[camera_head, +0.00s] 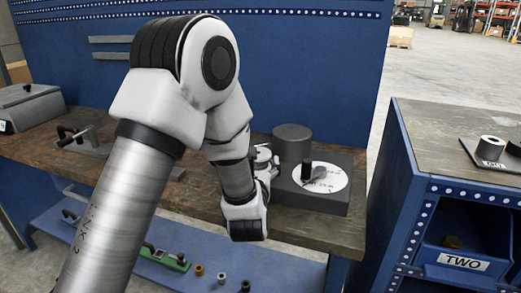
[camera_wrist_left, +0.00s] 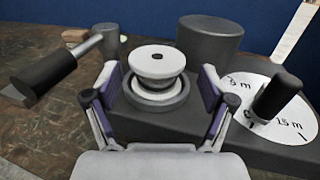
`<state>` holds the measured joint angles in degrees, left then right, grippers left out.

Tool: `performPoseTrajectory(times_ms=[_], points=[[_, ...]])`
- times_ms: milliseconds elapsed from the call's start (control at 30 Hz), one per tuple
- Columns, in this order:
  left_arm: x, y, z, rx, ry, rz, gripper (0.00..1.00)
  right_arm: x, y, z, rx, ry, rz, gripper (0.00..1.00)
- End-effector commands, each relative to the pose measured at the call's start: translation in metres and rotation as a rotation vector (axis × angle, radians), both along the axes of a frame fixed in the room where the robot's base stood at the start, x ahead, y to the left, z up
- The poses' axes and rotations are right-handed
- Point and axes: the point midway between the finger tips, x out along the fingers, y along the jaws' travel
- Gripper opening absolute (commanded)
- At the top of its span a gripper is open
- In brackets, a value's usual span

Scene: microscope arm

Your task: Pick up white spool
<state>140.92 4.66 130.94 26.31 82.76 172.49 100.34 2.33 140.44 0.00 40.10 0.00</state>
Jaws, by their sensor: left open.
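The white spool (camera_wrist_left: 157,66) sits upright on a round seat on a dark grey block (camera_wrist_left: 150,125) in the left wrist view. It has a wide top disc with a small dark hole. In the head view the spool (camera_head: 262,154) shows only in part beside my left arm. My left gripper (camera_wrist_left: 159,84) is open, with one finger on each side of the spool. I see a gap between the fingers and the spool; whether either finger touches it I cannot tell. My right gripper is not in view.
Beside the spool stand a grey cylinder (camera_head: 292,143) and a white marked dial (camera_head: 322,177) with an upright black handle (camera_wrist_left: 278,95). A black-handled tool (camera_wrist_left: 45,77) lies left. Another bench (camera_head: 435,125) stands right, across a gap. A blue panel (camera_head: 300,60) closes the back.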

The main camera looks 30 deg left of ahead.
Motion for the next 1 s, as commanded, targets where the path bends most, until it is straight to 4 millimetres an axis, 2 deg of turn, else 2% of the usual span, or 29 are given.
performPoseTrajectory(times_ms=[33,333,567,600,667,700,1000], points=[[0.003,0.002,0.002,-0.001,0.002,0.001,0.83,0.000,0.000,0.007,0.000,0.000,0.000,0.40],[0.043,0.026,-0.002,0.000,0.000,0.002,0.83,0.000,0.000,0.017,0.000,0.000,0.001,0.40],[0.047,0.028,-0.004,0.001,0.002,0.000,0.83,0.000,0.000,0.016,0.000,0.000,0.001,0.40],[0.047,0.028,-0.004,0.001,0.002,0.000,0.76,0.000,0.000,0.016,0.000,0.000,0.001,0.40],[0.047,0.028,-0.004,0.001,0.002,0.000,0.55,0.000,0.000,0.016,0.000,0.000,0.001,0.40],[0.047,0.028,-0.004,0.001,0.002,0.000,0.40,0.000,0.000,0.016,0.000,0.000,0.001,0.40],[0.047,0.028,-0.003,0.002,0.001,0.000,0.39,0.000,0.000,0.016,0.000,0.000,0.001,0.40]])
